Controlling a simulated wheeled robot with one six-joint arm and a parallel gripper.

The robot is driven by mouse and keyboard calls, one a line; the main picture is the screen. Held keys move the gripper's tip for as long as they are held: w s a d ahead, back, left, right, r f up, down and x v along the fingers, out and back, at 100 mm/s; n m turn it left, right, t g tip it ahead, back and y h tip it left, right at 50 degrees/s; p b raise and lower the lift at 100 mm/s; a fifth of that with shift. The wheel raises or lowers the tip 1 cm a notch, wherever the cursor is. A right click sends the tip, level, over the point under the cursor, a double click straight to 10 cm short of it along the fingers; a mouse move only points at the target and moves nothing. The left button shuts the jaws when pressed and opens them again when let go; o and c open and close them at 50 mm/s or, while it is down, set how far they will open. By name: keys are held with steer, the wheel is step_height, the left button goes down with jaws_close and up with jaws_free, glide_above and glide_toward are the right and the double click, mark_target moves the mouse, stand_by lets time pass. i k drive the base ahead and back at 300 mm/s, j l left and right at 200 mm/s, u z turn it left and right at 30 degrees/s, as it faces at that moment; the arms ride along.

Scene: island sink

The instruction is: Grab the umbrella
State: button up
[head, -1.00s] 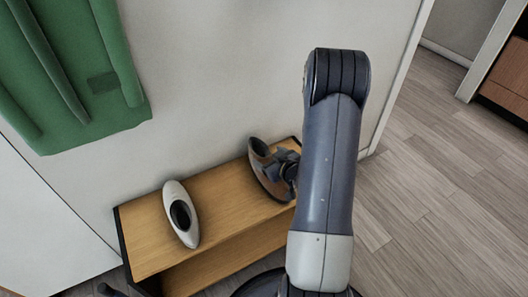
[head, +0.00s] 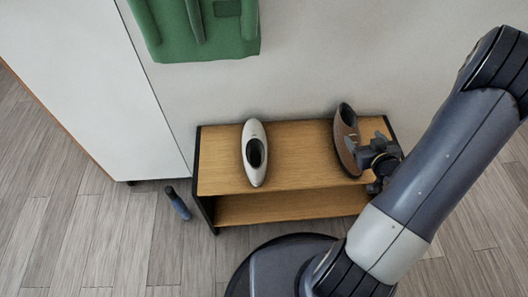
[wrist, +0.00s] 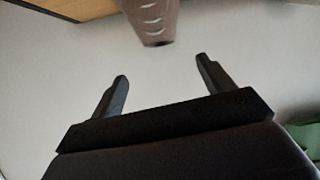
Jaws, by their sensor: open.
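A short dark blue cylinder (head: 177,203) with a darker end lies on the floor just left of the wooden bench in the head view. It looks like a folded umbrella, but it is small and I cannot be certain. My gripper (head: 378,158) is over the right part of the bench, beside a brown shoe (head: 346,140), well to the right of the umbrella. In the wrist view its two fingers (wrist: 162,78) are spread apart with nothing between them. The umbrella does not show in the wrist view.
The wooden bench (head: 300,155) stands against the wall, with a white shoe (head: 254,152) on top. The brown shoe's end (wrist: 152,22) shows close to my fingers in the wrist view. A green garment (head: 205,30) hangs above.

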mark_target(177, 202)
steer(key=u, duration=1.6)
steer(key=i+j+z, duration=0.2)
steer(key=j, duration=0.25)
steer(key=i+j+z, duration=0.15)
steer(key=j, duration=0.3)
steer(key=i+j+z, duration=0.2)
steer(key=j, duration=0.3)
steer(key=i+j+z, duration=0.15)
steer(key=j, duration=0.35)
steer(key=i+j+z, duration=0.2)
steer(key=j, duration=0.35)
steer(key=j+z, duration=0.2)
steer(key=j, duration=0.3)
steer(key=k, duration=0.05)
